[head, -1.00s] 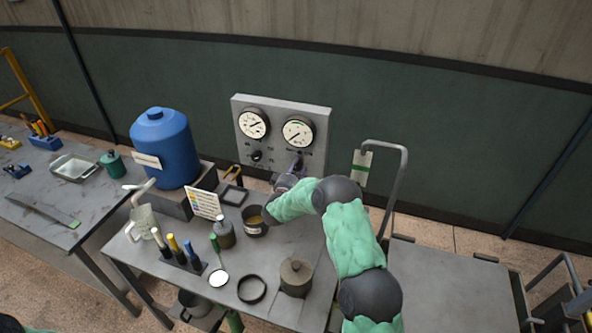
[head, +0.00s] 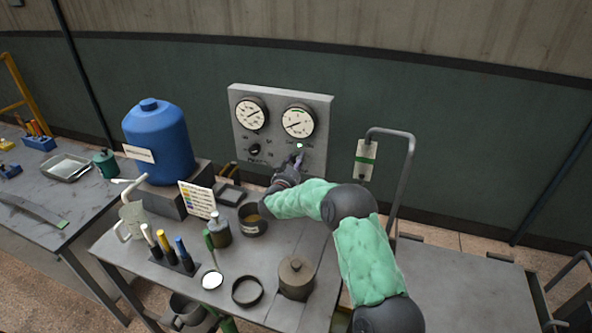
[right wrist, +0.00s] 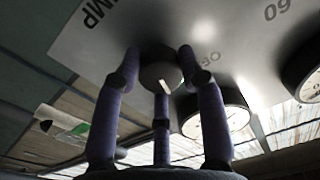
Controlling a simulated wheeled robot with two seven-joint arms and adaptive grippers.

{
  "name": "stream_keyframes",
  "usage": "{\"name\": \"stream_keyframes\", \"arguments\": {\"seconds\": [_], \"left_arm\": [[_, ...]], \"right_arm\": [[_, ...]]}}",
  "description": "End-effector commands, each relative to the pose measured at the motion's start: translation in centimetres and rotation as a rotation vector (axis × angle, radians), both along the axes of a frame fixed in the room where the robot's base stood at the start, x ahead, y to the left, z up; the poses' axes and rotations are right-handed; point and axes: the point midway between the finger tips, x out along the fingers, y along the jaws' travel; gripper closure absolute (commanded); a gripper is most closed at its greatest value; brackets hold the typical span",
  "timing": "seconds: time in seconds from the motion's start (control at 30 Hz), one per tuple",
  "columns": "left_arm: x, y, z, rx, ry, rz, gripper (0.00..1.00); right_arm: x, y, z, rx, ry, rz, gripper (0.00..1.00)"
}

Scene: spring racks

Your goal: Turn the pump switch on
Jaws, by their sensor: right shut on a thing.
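The grey control panel (head: 318,112) stands against the wall at the back of the table, with two round gauges on it. My right gripper (head: 298,158) is at the panel's lower right and covers the pump switch in the head view. In the right wrist view the pump switch (right wrist: 160,74) is a round grey knob with a white mark, beside the letters "UMP" and part of "OFF". The fingers of my right gripper (right wrist: 160,85) are shut around this knob. My left gripper is not in view.
A second dark knob (head: 254,149) sits on the panel's left. A bright greenish-white spot (head: 299,146) shows just above my right gripper.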

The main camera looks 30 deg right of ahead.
Motion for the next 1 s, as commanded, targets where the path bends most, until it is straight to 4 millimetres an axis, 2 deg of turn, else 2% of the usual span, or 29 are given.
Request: {"name": "stream_keyframes", "arguments": {"seconds": [0.03,0.4,1.0], "left_arm": [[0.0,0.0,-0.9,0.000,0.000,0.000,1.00],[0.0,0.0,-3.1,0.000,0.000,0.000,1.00],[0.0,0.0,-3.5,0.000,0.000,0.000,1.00]], "right_arm": [[-0.1,0.2,-1.1,0.027,-0.016,0.002,0.92],[0.0,0.2,-0.9,0.154,-0.160,0.002,0.92],[0.0,0.3,-0.9,0.185,-0.192,0.003,0.92]]}}
